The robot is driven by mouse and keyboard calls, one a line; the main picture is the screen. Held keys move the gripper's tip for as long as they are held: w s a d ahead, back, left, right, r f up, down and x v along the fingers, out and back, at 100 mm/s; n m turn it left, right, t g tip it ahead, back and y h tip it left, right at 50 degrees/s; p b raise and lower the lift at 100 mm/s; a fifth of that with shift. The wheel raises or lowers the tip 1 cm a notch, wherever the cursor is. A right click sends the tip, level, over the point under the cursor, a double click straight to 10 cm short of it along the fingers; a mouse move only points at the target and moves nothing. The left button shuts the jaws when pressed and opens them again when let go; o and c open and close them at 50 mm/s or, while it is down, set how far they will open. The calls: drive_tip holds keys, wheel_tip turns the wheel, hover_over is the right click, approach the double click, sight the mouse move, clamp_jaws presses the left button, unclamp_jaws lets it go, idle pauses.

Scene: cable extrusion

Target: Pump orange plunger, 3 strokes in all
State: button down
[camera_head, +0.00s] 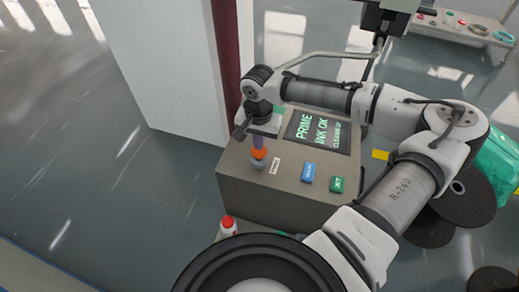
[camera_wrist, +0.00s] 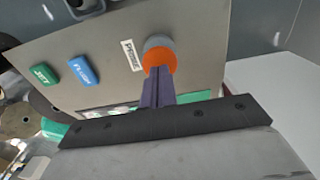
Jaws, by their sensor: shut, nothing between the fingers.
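The orange plunger (camera_head: 259,154) is a small round knob in a grey collar on the left of a grey box's top (camera_head: 240,185). A PRIME label is beside it. In the wrist view the plunger (camera_wrist: 160,60) shows just beyond my fingers, with its grey collar behind it. My gripper (camera_head: 257,141) points down over the plunger with its fingers shut together and nothing between them. In the wrist view the fingertips (camera_wrist: 158,70) overlap the knob's near edge. I cannot tell whether they touch it or how far the plunger is pressed in.
A screen (camera_head: 318,132) on the box reads PRIME, INK OK and CLEAN, the last partly cut off. A blue button (camera_head: 308,172) and a green JET button (camera_head: 337,185) sit right of the plunger. A dark red post (camera_head: 226,45) and white panel (camera_head: 165,60) stand behind at left.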

drive_tip(key=shift+f+b, duration=0.65)
drive_tip(key=shift+f, duration=0.8)
drive_tip(key=shift+r, duration=0.2)
drive_tip(key=shift+r+p, duration=1.65)
drive_tip(key=shift+p, duration=0.25)
drive_tip(key=shift+f+b, duration=1)
drive_tip(key=shift+f, duration=0.9)
drive_tip(key=shift+r, duration=0.1)
